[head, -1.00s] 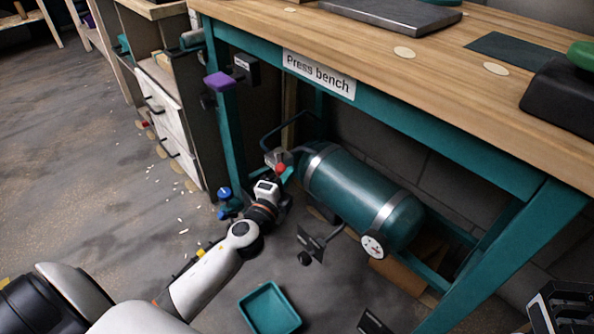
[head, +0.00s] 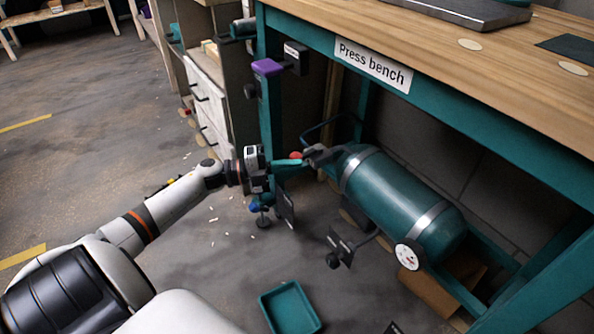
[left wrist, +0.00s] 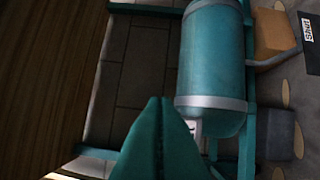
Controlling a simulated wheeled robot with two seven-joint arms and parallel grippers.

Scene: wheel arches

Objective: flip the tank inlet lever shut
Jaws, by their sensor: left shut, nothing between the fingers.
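The teal tank (head: 400,195) lies under the press bench with grey bands and a white gauge (head: 408,257) at its near end. At its far left end is a grey valve fitting (head: 322,154), with a red piece (head: 295,155) beside it that looks like the lever's tip. The lever's angle is hard to tell. My left gripper (head: 304,164) is shut and empty, its teal fingers pointing right just below the red piece; contact cannot be told. In the left wrist view the shut fingers (left wrist: 158,102) hide part of the scene before the tank (left wrist: 212,55). My right gripper is not in view.
The bench leg (head: 270,110) with a purple block (head: 267,67) stands close behind my left gripper. Dark plates (head: 340,247) stand near the tank. A teal tray (head: 290,306) lies on the floor. The floor at left is largely clear.

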